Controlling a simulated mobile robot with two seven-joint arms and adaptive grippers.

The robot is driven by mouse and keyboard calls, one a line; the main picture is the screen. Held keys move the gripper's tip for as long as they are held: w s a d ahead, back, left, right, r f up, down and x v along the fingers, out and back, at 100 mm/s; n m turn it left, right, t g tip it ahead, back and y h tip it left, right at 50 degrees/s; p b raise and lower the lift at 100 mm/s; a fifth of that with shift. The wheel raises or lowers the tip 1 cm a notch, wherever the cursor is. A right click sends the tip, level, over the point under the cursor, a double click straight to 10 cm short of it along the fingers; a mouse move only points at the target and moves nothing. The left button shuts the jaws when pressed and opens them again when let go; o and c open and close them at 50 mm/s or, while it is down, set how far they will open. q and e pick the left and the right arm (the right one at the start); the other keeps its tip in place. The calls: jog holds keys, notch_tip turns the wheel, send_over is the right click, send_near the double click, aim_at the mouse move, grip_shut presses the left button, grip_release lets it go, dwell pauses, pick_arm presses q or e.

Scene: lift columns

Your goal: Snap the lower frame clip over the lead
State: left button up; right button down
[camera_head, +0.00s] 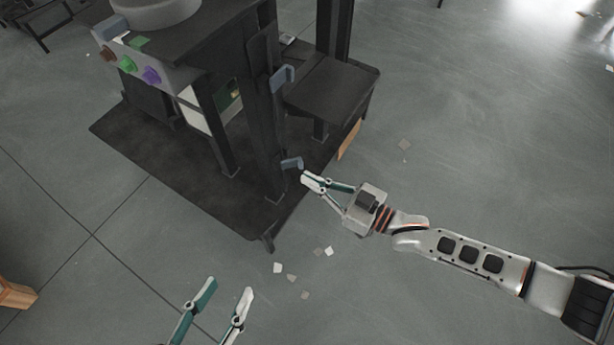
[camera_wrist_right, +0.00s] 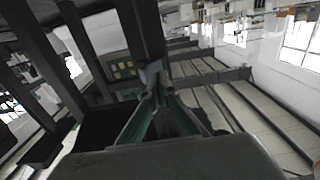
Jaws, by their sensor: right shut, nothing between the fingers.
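The lower frame clip (camera_head: 291,163) is a small blue-grey piece low on a dark upright post of the machine. It also shows in the right wrist view (camera_wrist_right: 150,72), just past my fingertips. My right gripper (camera_head: 312,181) is shut and empty, with its tips close beside the clip at its lower right. In the right wrist view the fingertips (camera_wrist_right: 161,92) look very near the clip; I cannot tell whether they touch it. I cannot make out the lead at the clip. My left gripper (camera_head: 230,288) is open and empty, low in the head view, away from the machine.
A second blue-grey clip (camera_head: 283,78) sits higher on the post. A dark shelf (camera_head: 330,90) juts out right of it. The machine stands on a black mat (camera_head: 150,160). Small pale scraps (camera_head: 291,278) lie on the grey floor, which is otherwise open at right.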

pick_arm(q)
jog(key=shift+r, duration=0.15)
pick_arm(e)
jog(key=shift+d, duration=0.1)
pick_arm(q)
jog(key=shift+s+f, duration=0.1)
jog(key=shift+f, duration=0.35)
pick_arm(e)
jog(key=shift+w+d, duration=0.7)
jog(key=shift+w, duration=0.15)
jog(key=shift+w+a, duration=0.15)
jog(key=shift+a, duration=0.1)
pick_arm(q)
jog(key=shift+s+f+b, duration=0.1)
jog(key=shift+f+b, duration=0.05)
jog(key=shift+b, duration=0.15)
pick_arm(e)
jog(key=shift+w+a, duration=0.2)
jog(key=shift+a, duration=0.05)
pick_arm(q)
jog(key=shift+f, duration=0.1)
pick_arm(e)
jog(key=shift+w+a, duration=0.25)
jog(key=shift+a, duration=0.05)
